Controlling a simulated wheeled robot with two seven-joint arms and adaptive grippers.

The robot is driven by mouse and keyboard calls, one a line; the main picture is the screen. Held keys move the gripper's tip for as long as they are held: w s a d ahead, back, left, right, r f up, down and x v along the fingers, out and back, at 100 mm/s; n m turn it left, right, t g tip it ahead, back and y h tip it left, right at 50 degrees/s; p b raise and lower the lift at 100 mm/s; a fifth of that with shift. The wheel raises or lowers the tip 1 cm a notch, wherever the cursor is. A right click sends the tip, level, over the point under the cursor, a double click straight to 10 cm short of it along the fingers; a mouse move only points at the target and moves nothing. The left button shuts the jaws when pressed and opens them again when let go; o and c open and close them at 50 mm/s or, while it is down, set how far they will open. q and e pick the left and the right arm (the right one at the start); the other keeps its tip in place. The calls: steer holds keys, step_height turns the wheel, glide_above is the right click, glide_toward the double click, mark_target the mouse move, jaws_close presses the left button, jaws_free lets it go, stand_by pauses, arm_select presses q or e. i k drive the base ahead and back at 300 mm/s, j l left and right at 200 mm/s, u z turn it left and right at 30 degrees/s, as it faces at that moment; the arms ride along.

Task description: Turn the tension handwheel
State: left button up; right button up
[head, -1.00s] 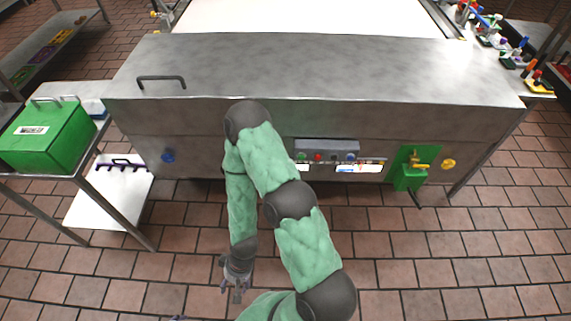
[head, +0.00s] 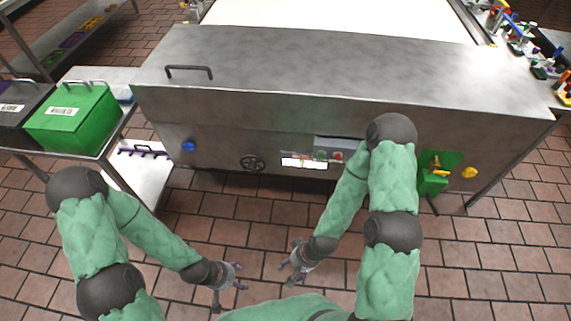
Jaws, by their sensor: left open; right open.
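The tension handwheel (head: 253,164) is a small dark spoked wheel on the front face of the steel machine (head: 225,130), low and left of the control panel. My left gripper (head: 228,291) is open and empty, below and in front of the handwheel, over the floor. My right gripper (head: 287,268) is open and empty, to the right of the left one and also apart from the machine. Nothing hides the handwheel.
A blue knob (head: 188,146) is left of the handwheel. A control panel (head: 338,149) is to its right, partly behind my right arm. A green bin (head: 72,120) stands on a side rack at left.

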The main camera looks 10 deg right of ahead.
mark_target(252, 167)
steer(key=i+l+u, duration=0.35)
steer(key=l, duration=0.3)
steer(key=i+l+u, duration=0.2)
steer(key=i+l, duration=0.05)
steer(key=l, duration=0.1)
